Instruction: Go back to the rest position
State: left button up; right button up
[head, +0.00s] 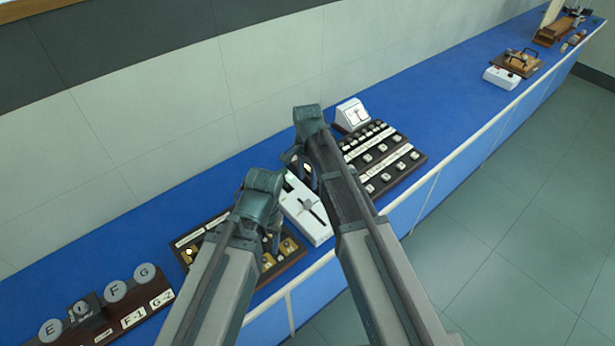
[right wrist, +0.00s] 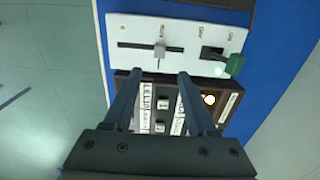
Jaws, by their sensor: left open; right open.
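My left gripper (head: 274,238) is over the dark panel (head: 213,233) left of the white slider box (head: 318,221). Its jaws are mostly hidden by its wrist in the head view. My right gripper (head: 294,160) is above the bench near the back end of the slider box. In the right wrist view, its two fingers (right wrist: 156,76) stand apart with nothing held between them. Beyond the fingertips the slider box (right wrist: 135,27) shows, with a slot, a grey knob and a green-tipped lever (right wrist: 234,65).
A board with lettered discs (head: 115,291) lies at far left. A black button panel (head: 400,174) and a small white switch box (head: 351,115) are right of my arms. The blue bench (head: 440,101) is clear farther right, before a white box (head: 501,78). The wall runs behind.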

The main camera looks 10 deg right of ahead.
pick_arm(q)
jog(key=shift+r+p, duration=0.35)
jog(key=shift+r, duration=0.4)
pick_arm(e)
jog(key=shift+r, duration=0.75)
jog(key=shift+f, duration=0.1)
pick_arm(q)
notch_tip(320, 180, down, 7)
jog(key=b, duration=0.7)
jog(key=shift+f, duration=0.2)
pick_arm(e)
jog(key=s+f+n, duration=0.3)
jog(key=s+n, duration=0.4)
jog(key=s, duration=0.3)
jog(key=s+a+f+n+h, duration=0.1)
jog(key=s+f+n, duration=0.3)
jog(key=s+n, duration=0.4)
jog(key=s, duration=0.3)
jog(key=shift+s+a, duration=0.15)
jog(key=shift+s, duration=0.05)
